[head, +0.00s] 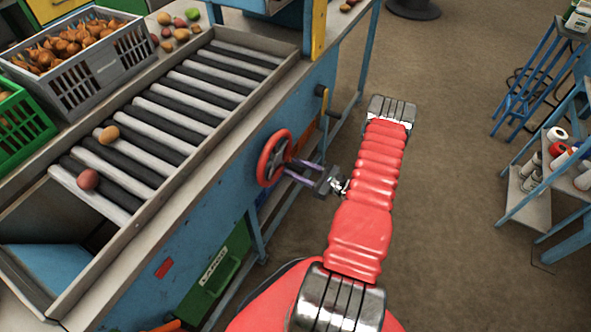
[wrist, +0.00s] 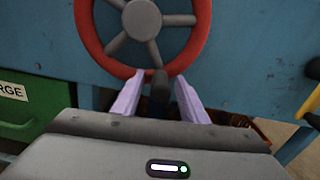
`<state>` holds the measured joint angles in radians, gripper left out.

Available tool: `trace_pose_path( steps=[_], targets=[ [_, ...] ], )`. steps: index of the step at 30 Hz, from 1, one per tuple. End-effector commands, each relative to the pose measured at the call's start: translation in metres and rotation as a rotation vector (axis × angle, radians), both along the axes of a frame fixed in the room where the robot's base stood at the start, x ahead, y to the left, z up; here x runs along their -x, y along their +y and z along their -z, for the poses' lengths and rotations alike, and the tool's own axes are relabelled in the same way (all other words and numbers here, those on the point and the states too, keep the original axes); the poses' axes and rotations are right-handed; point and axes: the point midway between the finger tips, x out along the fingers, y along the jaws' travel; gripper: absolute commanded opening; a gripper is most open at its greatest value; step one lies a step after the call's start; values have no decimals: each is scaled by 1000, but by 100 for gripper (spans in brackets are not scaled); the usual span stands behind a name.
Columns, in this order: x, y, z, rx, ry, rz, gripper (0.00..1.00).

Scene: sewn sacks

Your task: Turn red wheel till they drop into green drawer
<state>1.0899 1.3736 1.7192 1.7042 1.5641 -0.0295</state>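The red wheel (head: 263,162) is mounted on the blue side of the roller table; its red rim (wrist: 88,45) and grey spokes show in the wrist view. My gripper (head: 289,168) reaches the wheel's lower right side. In the wrist view its two purple fingers (wrist: 158,78) stand apart, with a dark knob at the bottom of the rim between them; I cannot tell whether they touch it. A tan round item (head: 109,135) and a reddish one (head: 88,179) rest on the rollers (head: 165,122). The green drawer (head: 215,272) is below, left of the wheel.
The rollers end at an opening with a blue slope (head: 48,257). A grey crate of onions (head: 100,72), a green crate (head: 22,128) and loose produce (head: 180,34) lie along the far side. A yellow-handled lever (head: 323,100) is right of the wheel.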

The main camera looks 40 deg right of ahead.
Motion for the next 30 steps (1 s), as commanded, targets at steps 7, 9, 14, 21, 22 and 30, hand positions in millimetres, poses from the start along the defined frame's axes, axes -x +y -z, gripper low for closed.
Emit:
trace_pose_path(
  steps=[7, 9, 14, 21, 22, 30],
  targets=[
    [0, 0, 0, 0, 0, 0, 30],
    [0, 0, 0, 0, 0, 0, 25],
    [0, 0, 0, 0, 0, 0, 14],
    [0, 0, 0, 0, 0, -1, 0],
    [0, 0, 0, 0, 0, -1, 0],
    [1, 3, 0, 0, -1, -1, 0]
  ],
)
